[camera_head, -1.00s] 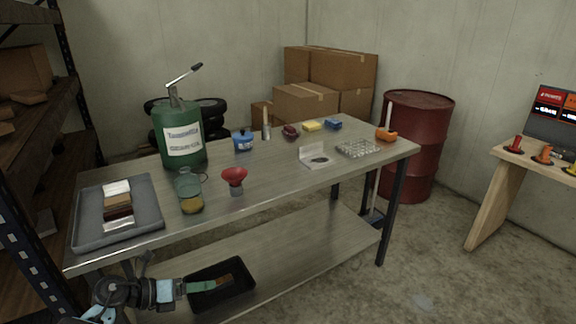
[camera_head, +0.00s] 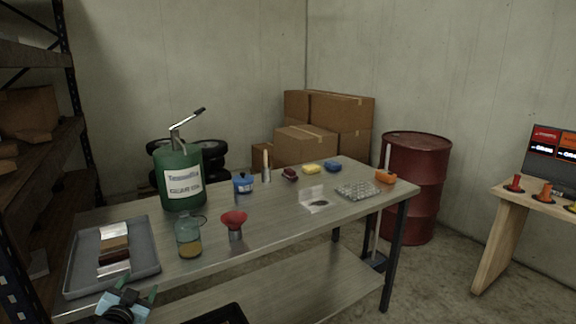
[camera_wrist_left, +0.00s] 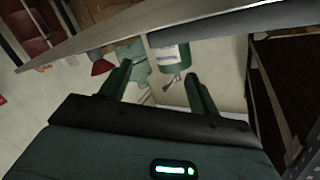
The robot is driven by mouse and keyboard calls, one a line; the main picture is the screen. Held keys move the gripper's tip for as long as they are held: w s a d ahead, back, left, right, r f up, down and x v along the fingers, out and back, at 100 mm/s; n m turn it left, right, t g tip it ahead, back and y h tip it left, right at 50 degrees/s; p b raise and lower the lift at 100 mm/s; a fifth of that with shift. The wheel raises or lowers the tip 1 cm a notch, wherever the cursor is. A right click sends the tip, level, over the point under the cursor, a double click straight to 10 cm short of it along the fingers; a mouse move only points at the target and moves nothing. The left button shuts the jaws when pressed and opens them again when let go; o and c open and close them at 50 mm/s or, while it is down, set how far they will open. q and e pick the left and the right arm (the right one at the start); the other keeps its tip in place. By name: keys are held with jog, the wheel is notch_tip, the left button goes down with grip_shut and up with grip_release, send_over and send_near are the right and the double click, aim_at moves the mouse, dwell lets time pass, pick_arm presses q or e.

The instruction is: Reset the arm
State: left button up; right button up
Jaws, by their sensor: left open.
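My left gripper (camera_head: 131,292) is at the bottom left of the head view, by the front edge of the workbench (camera_head: 270,235), close to the grey tray (camera_head: 82,278). Its two green fingers are spread apart, with nothing between them. In the left wrist view the open fingers (camera_wrist_left: 158,76) point toward the bench edge and the green pump canister (camera_wrist_left: 170,56), which are seen tilted. My right gripper is not in view.
The bench holds the green canister (camera_head: 180,180), a glass jug (camera_head: 189,238), a red funnel (camera_head: 234,219), a blue pot (camera_head: 242,184) and an egg-carton-like tray (camera_head: 357,190). A black bin (camera_head: 222,314) is below. A red barrel (camera_head: 415,185) stands behind right.

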pick_arm(q)
jog(key=s+d+f+g+h, duration=0.1)
jog(key=s+d+f, duration=0.2)
jog(key=s+f, duration=0.3)
jog(key=s+d+f+n+g, duration=0.1)
jog(key=s+d+f+g, duration=0.15)
jog(key=s+f, duration=0.35)
jog(key=s+d+f+g+h, duration=0.1)
jog(key=s+d+f, duration=0.3)
jog(key=s+f, duration=0.15)
jog(key=s+d+f+g, duration=0.1)
jog(key=s+d, duration=0.2)
jog(key=s, duration=0.6)
jog(key=s+d+f+n+g+h, duration=0.1)
jog(key=s+d+f, duration=0.1)
jog(key=s, duration=0.8)
jog(key=s+d+f+g, duration=0.1)
jog(key=s+d, duration=0.3)
jog(key=s, duration=0.5)
jog(key=shift+s+f+n+h, duration=0.3)
jog(key=shift+f+h, duration=0.1)
jog(key=shift+f, duration=0.1)
